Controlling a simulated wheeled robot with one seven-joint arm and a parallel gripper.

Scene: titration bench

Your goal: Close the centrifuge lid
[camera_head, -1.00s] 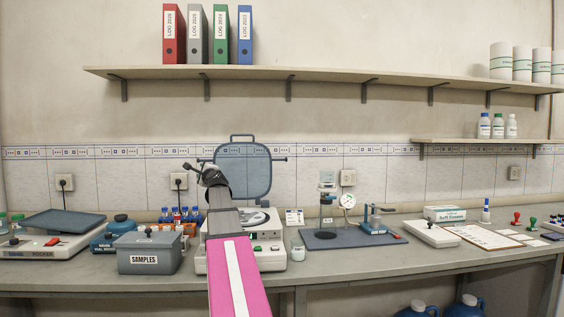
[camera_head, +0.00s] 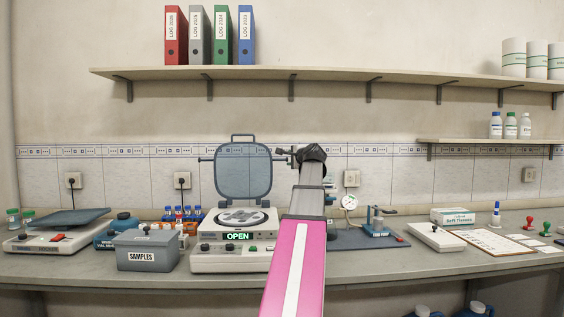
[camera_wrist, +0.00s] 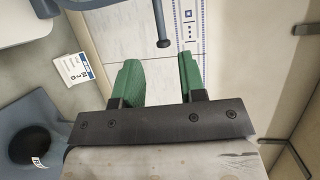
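The centrifuge (camera_head: 232,258) stands on the bench with its display reading OPEN. Its blue-grey lid (camera_head: 244,174) is raised upright behind the rotor bowl, with a top handle and a peg on each side. My gripper (camera_head: 284,152) is at the lid's right side, close to the right peg; the arm hides part of that area. In the wrist view my gripper's green fingers (camera_wrist: 158,70) are apart and empty. The knobbed end of the lid's peg (camera_wrist: 163,43) shows just beyond the fingertips, near the gap; contact cannot be seen.
A grey SAMPLES box (camera_head: 147,254) stands left of the centrifuge, with small bottles (camera_head: 182,215) behind it. A grey stand base (camera_head: 352,240) is right of my arm. A shelf (camera_head: 330,76) with binders runs above. A small card (camera_wrist: 74,70) shows in the wrist view.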

